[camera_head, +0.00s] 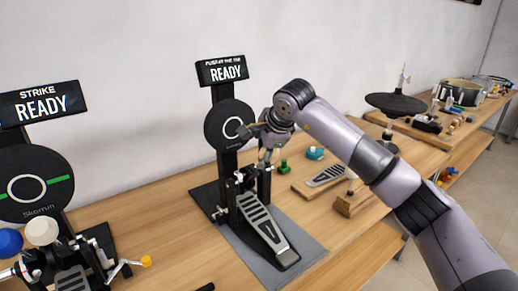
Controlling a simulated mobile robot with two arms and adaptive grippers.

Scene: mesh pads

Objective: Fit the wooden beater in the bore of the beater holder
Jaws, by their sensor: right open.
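The bass drum pedal (264,222) stands on a dark grey mat below the middle round black pad (226,125). Its beater holder (247,180) is among the small metal parts at the top of the pedal frame; its bore is too small to make out. My right gripper (260,138) is open, in front of the pad's right side and above the holder. I cannot clearly pick out the wooden beater; the area around the gripper's fingers is dark and cluttered. My left gripper is not in view.
A second pedal station (35,188) stands at left. A cymbal stand (397,104) stands at right.

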